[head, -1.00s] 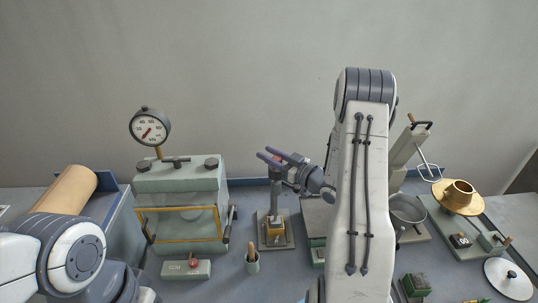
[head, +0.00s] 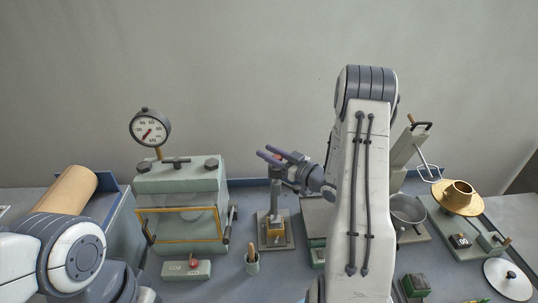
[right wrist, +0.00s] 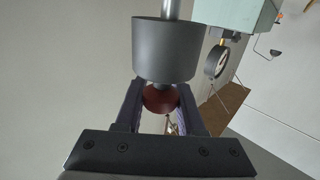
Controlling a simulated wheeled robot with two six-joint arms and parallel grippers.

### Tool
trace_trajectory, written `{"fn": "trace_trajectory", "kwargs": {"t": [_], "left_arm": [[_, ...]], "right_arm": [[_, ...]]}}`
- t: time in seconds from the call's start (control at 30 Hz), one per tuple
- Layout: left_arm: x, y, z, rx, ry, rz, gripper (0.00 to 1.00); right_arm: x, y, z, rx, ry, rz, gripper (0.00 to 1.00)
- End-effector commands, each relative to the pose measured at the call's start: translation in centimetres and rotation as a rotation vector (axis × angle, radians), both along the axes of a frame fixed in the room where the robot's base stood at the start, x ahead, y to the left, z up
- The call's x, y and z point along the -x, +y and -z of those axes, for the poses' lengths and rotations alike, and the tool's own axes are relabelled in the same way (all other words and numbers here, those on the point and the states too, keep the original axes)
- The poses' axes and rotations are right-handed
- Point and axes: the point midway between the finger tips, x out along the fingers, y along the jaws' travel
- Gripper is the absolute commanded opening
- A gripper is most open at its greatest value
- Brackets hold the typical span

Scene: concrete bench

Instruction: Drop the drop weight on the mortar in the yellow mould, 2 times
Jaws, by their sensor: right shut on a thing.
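The drop weight (right wrist: 167,50) is a dark grey cylinder on a steel rod (right wrist: 171,8), with a reddish-brown knob (right wrist: 160,98). My right gripper (head: 269,153) is shut on this knob, its purple fingers on either side. In the head view it is above the small stand, and a steel rod (head: 277,205) runs down below it. The yellow mould (head: 276,233) is on the stand's base, under the rod. The mortar is too small to make out. My left arm shows at lower left, but its gripper is out of view.
A pale green press (head: 180,180) with a dial gauge (head: 150,127) stands left of the stand. A small cup with a tool (head: 252,262) is in front. A metal bowl (head: 407,210) and a brass flow table (head: 459,196) stand right, past my right arm.

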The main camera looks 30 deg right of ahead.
Motion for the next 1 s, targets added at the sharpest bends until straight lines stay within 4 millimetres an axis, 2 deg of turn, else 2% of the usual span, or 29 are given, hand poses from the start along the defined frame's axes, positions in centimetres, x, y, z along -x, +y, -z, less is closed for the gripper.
{"fn": "trace_trajectory", "kwargs": {"t": [0.03,0.1,0.23,0.37,0.63,0.67,0.7,0.73,1.0], "left_arm": [[0.0,0.0,-1.0,0.0,0.0,0.001,0.5],[0.0,0.0,-1.7,0.0,0.0,0.002,0.5],[0.0,0.0,-2.5,0.0,0.0,0.004,0.5],[0.0,0.0,-2.7,0.0,0.0,0.005,0.5],[0.0,0.0,-2.6,0.0,0.0,0.005,0.5],[0.0,0.0,-2.6,0.0,0.0,0.005,0.5],[0.0,0.0,-2.6,0.0,0.0,0.005,0.5],[0.0,0.0,-2.6,0.0,0.0,0.005,0.5],[0.0,0.0,-2.6,0.0,0.0,0.004,0.5]], "right_arm": [[-0.1,-0.1,-1.9,0.005,-0.008,0.001,0.0],[-0.1,-0.1,-3.6,0.006,-0.01,0.001,0.0],[-0.1,-0.1,-5.9,0.006,-0.008,0.001,0.0],[-0.1,-0.1,-6.7,0.002,-0.008,0.001,0.0],[-0.1,-0.1,-6.8,0.003,-0.013,0.001,0.0],[-0.1,-0.1,-6.9,0.004,-0.014,0.001,0.45],[-0.1,-0.1,-6.8,0.004,-0.013,0.001,0.6],[-0.1,-0.1,-6.8,0.003,-0.012,0.001,0.67],[-0.1,-0.1,-6.6,0.002,-0.006,0.001,0.67]]}}
